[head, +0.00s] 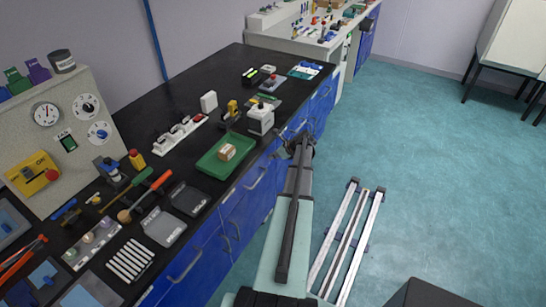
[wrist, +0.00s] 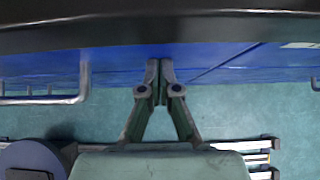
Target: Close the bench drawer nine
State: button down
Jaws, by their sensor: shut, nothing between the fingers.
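The bench has blue drawer and door fronts (head: 237,209) with metal bar handles. I cannot read any number, so I cannot tell which front is drawer nine, nor whether one stands slightly open. My gripper (head: 298,138) is beside the bench's front edge, near its far half. In the wrist view my gripper (wrist: 160,68) is shut and empty, its fingertips together at a blue front (wrist: 115,65). Whether they touch it is unclear. A bar handle (wrist: 45,99) shows to the left of the fingers. My arm hides part of the fronts in the head view.
The black benchtop (head: 200,85) overhangs the fronts and carries a green tray (head: 213,164), grey trays and small instruments. Rails (head: 345,245) lie on the teal floor beside my arm. The floor (head: 440,150) to the right is clear.

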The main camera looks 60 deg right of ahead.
jog(key=shift+w+d+r, duration=0.1)
jog(key=shift+w, duration=0.2)
